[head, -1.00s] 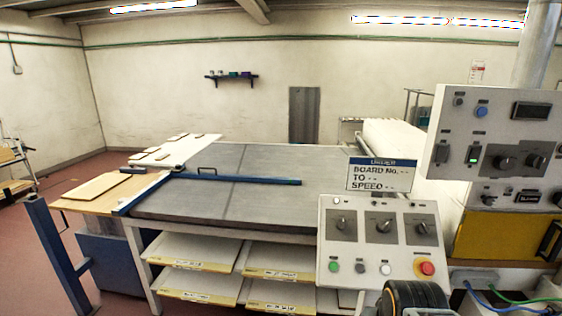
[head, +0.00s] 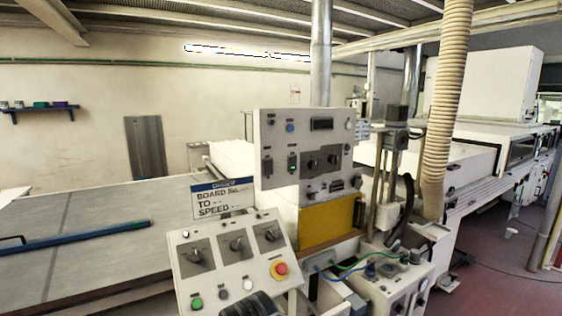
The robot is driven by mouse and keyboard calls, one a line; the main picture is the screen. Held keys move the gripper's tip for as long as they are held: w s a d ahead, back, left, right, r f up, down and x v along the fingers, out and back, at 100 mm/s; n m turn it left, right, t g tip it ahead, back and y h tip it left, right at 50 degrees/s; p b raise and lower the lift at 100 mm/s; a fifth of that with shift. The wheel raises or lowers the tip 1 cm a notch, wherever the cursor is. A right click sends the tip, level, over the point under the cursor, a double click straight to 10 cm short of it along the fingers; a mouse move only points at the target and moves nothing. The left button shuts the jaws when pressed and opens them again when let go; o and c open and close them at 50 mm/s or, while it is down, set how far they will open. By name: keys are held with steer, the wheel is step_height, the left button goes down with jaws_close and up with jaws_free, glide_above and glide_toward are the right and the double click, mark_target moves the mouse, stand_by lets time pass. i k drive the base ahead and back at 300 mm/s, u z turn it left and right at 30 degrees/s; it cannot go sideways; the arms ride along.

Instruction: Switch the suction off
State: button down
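A low sloped grey control box (head: 235,262) stands at the bottom centre in the head view. It carries several dark rotary switches, green, dark and white push buttons, and a red emergency button on a yellow ring (head: 279,269). Behind it an upright grey panel (head: 305,128) holds a blue button, a lit green rocker switch (head: 293,163), dark knobs and a small display. Which control is the suction switch cannot be told; the small labels are unreadable. Part of my arm shows dark at the bottom edge, before the sloped box. My gripper is not in view.
A flat grey table (head: 90,225) with a blue bar (head: 75,238) lies left. A sign (head: 222,199) stands behind the sloped box. Right are a small box with green and blue cables (head: 395,285), a ribbed hose (head: 445,110) and the long white tunnel (head: 480,160). Red floor is open at far right.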

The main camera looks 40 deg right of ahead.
mark_target(293, 164)
steer(key=u, duration=1.7)
steer(key=k, duration=1.15)
steer(key=z, duration=2.05)
steer(key=i, duration=0.5)
steer(key=k, duration=0.1)
steer(key=u, duration=0.1)
